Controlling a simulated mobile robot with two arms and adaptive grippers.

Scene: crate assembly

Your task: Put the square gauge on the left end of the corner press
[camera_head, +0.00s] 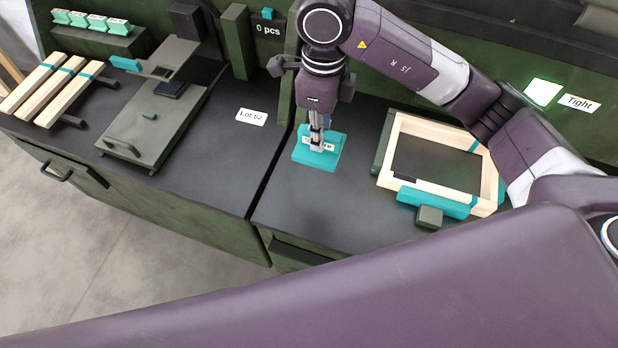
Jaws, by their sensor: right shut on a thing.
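A teal block with a pale label, which looks like the square gauge (303,157), is between the fingers of my right gripper (318,139). The gripper points down and is shut on it. The block is at or just above the dark bench; I cannot tell if it touches. To its right is what looks like the corner press (382,143), with a dark green side bar, a teal front bar (436,201) and a small green block (430,217). A pale wooden frame (440,127) lies in it. My left gripper is out of view.
Left on the bench are wooden strips (50,88) with teal bands, a green plate fixture (150,125) and a rack of small teal pieces (92,22). A "Lot 62" card (252,117) lies flat. A lit green panel (543,92) is beside a "Tight" label (578,102).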

